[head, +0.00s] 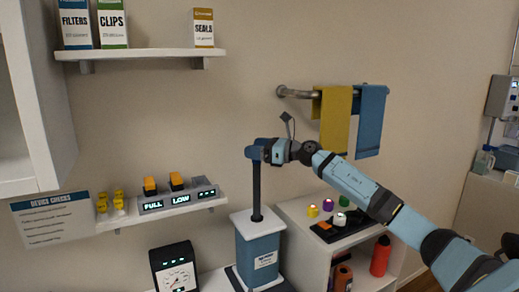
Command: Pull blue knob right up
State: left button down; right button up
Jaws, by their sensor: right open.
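A blue knob (253,152) sits at the top of a dark upright rod (256,190). The rod rises from a blue box with a white top (258,250), which has a label on its front. My right gripper (266,149) reaches in from the right at knob height, with its fingers at the knob. It is open; the fingers are small and partly merge with the knob, so I cannot tell whether they touch it. My left gripper is not in view.
A dial gauge (175,271) stands left of the box. A wall shelf (130,219) holds FULL and LOW displays. Yellow (335,120) and blue (370,122) towels hang behind my right arm.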

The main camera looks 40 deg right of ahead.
jog(key=shift+s+d+f, duration=0.15)
jog(key=b+v, duration=0.6)
jog(key=v, duration=0.7)
jog(key=shift+s, duration=0.15)
